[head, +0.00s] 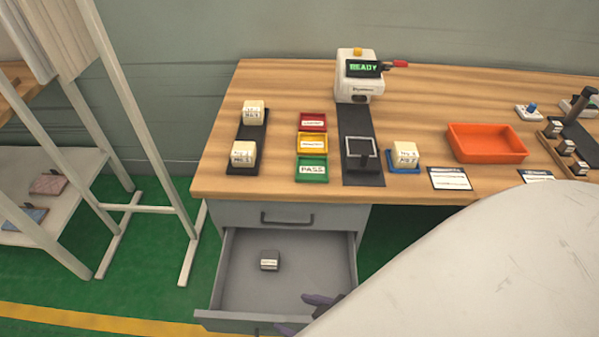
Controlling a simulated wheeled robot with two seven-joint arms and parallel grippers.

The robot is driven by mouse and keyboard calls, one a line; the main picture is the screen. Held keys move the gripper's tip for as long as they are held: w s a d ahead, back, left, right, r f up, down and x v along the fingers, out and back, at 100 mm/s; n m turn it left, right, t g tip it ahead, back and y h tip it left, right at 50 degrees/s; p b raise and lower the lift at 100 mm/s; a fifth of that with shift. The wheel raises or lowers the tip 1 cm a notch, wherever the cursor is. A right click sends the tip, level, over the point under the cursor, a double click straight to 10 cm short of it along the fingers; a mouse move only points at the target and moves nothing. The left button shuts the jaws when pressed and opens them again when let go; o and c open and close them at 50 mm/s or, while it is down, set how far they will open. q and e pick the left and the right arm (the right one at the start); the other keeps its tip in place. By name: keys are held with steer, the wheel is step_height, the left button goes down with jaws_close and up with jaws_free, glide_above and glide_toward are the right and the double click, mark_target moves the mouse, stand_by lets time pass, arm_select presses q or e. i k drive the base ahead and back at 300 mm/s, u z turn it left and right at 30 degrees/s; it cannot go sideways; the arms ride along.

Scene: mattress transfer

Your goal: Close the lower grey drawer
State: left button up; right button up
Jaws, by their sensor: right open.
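The lower grey drawer (240,318) is pulled out from the desk, below a shut upper drawer (240,213) with a dark handle. A small dark block with a pale label (269,260) lies inside the open drawer. My right gripper (302,315) is at the drawer's front edge, right of its middle. Its dark purple fingers are open, one over the drawer's inside and one by the front panel. I cannot tell whether they touch the drawer. My pale right arm hides the drawer's front right corner. My left gripper is out of view.
The wooden desk top (220,180) holds pale cubes, red, yellow and green trays, a white device (352,85) reading READY and an orange bin (487,150). A white rack (140,120) stands on the left. Green floor is clear between rack and drawer.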

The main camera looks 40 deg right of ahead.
mark_target(245, 300)
steer(key=z, duration=0.8)
steer(key=k, duration=0.5)
